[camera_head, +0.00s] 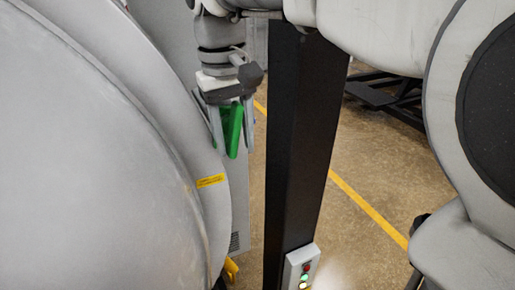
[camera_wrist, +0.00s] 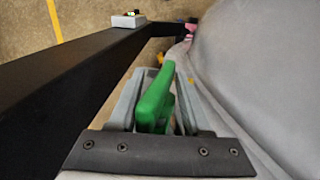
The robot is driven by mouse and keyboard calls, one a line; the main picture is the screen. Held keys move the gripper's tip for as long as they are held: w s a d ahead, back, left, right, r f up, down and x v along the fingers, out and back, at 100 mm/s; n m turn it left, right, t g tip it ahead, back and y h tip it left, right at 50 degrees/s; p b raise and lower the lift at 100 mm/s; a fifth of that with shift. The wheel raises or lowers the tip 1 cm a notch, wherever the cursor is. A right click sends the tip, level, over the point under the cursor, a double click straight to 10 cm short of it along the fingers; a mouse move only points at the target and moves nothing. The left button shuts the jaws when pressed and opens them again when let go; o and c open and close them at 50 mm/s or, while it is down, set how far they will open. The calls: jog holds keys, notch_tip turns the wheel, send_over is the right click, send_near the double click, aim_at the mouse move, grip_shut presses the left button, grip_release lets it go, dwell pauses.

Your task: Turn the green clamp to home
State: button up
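The green clamp (camera_head: 234,130) is at the edge of the large grey furnace's rounded flange, in the upper middle of the head view. It also shows in the centre of the wrist view (camera_wrist: 154,104) as a slanted green handle. My gripper (camera_head: 233,148) points down over it, one finger on each side of the handle. In the wrist view my gripper (camera_wrist: 163,82) looks open, with a gap on the handle's right. The handle lies nearer the left finger; whether they touch is unclear. The clamp's mount is hidden.
The grey furnace body (camera_head: 80,150) fills the left, with a yellow label (camera_head: 211,181) on its rim. A black post (camera_head: 300,150) stands close right of my gripper, carrying a button box (camera_head: 300,268). Floor beyond shows a yellow line (camera_head: 370,209).

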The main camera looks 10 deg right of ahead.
jog(key=h, duration=0.2)
jog(key=shift+d+f+t+h+b, duration=0.1)
jog(key=shift+t+h+b, duration=0.2)
jog(key=shift+t+b, duration=0.1)
jog(key=p+v, duration=0.4)
jog(key=v, duration=1.3)
jog(key=s+d+f+t+y+b, duration=0.1)
jog(key=s+d+f+y+b, duration=0.15)
jog(key=d+f, duration=0.65)
jog(key=s+d+f+m+t+b, duration=0.1)
jog(key=f+b, duration=0.4)
jog(key=f, duration=0.5)
jog(key=s+d+f+m+t+b, duration=0.1)
jog(key=s+d+f+b, duration=0.2)
jog(key=f, duration=0.8)
jog(key=s+d+f+m+t+b, duration=0.1)
jog(key=s+d+f+b, duration=0.1)
jog(key=s+f+b, duration=0.3)
notch_tip(320, 180, down, 6)
jog(key=y+b, duration=0.1)
jog(key=b, duration=0.3)
jog(key=shift+d+f+t, duration=0.25)
jog(key=shift+d+t, duration=0.05)
jog(key=shift+d, duration=0.05)
jog(key=shift+r, duration=0.1)
